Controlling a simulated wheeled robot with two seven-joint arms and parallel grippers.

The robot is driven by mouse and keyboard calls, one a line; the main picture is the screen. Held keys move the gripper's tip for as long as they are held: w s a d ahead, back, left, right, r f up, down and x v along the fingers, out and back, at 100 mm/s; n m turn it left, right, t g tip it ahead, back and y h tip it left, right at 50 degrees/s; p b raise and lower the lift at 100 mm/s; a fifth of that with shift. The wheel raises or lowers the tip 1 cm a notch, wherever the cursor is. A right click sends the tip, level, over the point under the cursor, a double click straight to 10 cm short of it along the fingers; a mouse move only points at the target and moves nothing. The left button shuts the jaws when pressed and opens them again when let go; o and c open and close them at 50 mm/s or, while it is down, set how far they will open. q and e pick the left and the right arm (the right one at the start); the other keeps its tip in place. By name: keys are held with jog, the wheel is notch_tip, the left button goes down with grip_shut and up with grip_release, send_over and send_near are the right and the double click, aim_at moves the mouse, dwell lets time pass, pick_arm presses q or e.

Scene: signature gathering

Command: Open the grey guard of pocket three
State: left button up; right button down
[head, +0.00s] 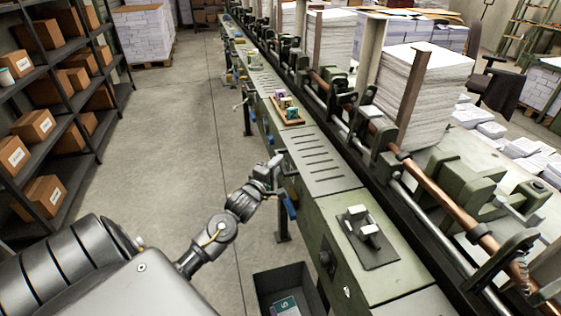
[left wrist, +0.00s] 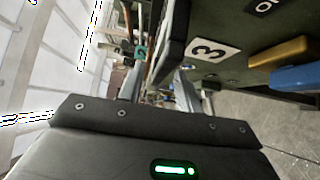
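In the left wrist view a white plate with a black 3 (left wrist: 208,50) is on the dark green machine side. A dark grey bar (left wrist: 174,35), which looks like the guard of pocket three, stands beside it. My left gripper (left wrist: 160,90) has its two fingers apart, just below the bar's near end; I cannot tell whether they touch it. In the head view my left gripper (head: 274,168) is at the machine's near side, by the slotted top; the guard cannot be made out there. My right gripper is not in view.
A brass-coloured handle (left wrist: 282,58) and a blue handle (left wrist: 300,78) stick out close by; a blue lever (head: 289,205) hangs below the gripper in the head view. A dark bin (head: 262,282) stands on the floor. The aisle (head: 190,130) between shelves and machine is clear.

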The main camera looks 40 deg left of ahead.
pick_arm(q)
jog(key=shift+w+a, duration=0.2)
jog(key=shift+w, duration=0.85)
grip_shut()
